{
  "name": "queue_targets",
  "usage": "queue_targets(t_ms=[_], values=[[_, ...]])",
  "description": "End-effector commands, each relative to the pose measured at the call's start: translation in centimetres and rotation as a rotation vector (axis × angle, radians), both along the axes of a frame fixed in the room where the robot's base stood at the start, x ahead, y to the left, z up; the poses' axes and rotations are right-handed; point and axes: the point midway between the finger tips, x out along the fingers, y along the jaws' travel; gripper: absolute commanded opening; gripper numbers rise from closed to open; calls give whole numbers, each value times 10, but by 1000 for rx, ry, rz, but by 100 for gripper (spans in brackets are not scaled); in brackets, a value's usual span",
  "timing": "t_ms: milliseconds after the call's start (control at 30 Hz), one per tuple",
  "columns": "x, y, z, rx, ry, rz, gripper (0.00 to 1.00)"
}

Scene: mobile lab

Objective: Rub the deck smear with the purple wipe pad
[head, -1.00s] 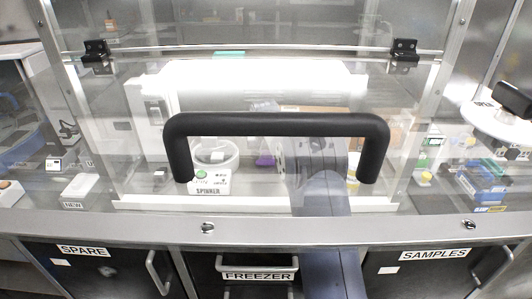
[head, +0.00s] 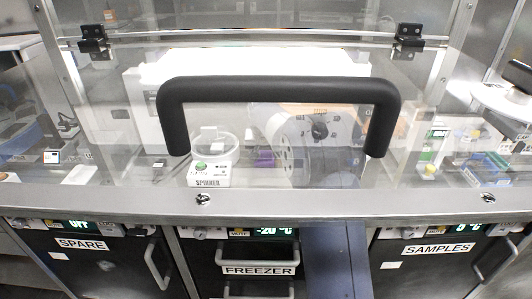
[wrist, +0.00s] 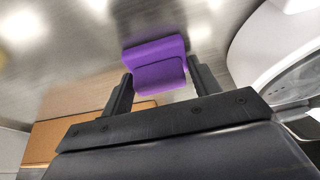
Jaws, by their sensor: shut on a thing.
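The purple wipe pad (wrist: 155,62) is between the fingers of my gripper (wrist: 157,78) in the wrist view. The gripper is shut on it, just over or on a shiny grey metal deck (wrist: 60,75); I cannot tell whether the pad touches. In the head view the pad (head: 266,158) is a small purple patch behind the clear sash, left of my grey wrist. The fingers are hard to make out there. I cannot make out the deck smear in either view.
A black handle (head: 280,92) crosses the clear sash in front of my wrist. The white SPINNER device (head: 210,174) stands left of the pad. A white rounded body (wrist: 272,45) is at right in the wrist view, and an orange-brown block (wrist: 85,128) at lower left.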

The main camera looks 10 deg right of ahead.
Motion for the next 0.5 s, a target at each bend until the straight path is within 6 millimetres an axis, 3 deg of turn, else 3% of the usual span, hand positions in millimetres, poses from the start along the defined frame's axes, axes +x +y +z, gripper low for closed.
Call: queue_targets(t_ms=[167, 500], values=[[3, 9, 0, 0, 0, 1, 40], [29, 3, 0, 1, 2, -1, 40]])
